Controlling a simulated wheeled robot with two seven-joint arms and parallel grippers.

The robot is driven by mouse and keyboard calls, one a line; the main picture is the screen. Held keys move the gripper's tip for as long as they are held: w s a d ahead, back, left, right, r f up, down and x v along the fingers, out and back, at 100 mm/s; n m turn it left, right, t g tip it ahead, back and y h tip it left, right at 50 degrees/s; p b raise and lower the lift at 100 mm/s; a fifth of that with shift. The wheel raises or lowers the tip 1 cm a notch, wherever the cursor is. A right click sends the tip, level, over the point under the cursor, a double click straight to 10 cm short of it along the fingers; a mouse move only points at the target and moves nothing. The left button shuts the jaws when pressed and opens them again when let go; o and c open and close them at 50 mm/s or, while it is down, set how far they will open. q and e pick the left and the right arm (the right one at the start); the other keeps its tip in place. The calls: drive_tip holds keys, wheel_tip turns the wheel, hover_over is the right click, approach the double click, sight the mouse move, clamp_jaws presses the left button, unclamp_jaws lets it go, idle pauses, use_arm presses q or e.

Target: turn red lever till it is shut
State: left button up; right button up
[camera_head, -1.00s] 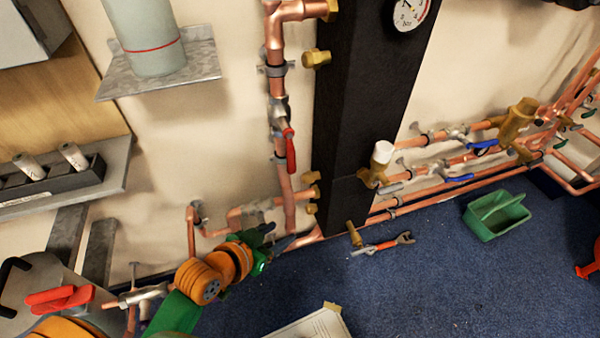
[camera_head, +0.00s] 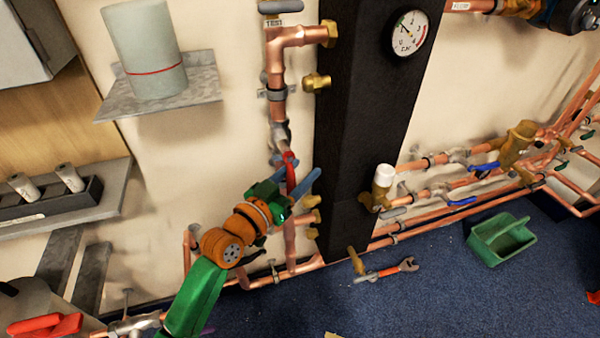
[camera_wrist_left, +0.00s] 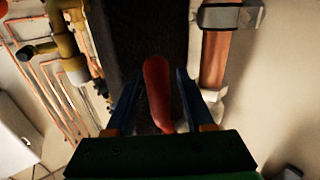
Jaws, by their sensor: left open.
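The red lever (camera_head: 290,168) sits on a valve on the vertical copper pipe left of the black column. It points down, roughly along the pipe. My left gripper (camera_head: 294,178) is at the lever with its blue fingers apart, one on each side. In the left wrist view the lever (camera_wrist_left: 157,88) stands between the open fingers (camera_wrist_left: 160,74), with gaps beside it. Whether a finger touches it I cannot tell. The lever's lower part is partly hidden by my gripper in the head view. My right gripper is not in view.
The black column (camera_head: 365,120) with a gauge (camera_head: 407,33) stands just right of the pipe. A metal shelf with a grey cylinder (camera_head: 145,55) is at upper left. Another red handle (camera_head: 45,325) is at lower left. A wrench and a green tray (camera_head: 500,240) lie on the floor.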

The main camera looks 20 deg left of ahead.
use_arm(q)
clamp_jaws()
idle(1.4)
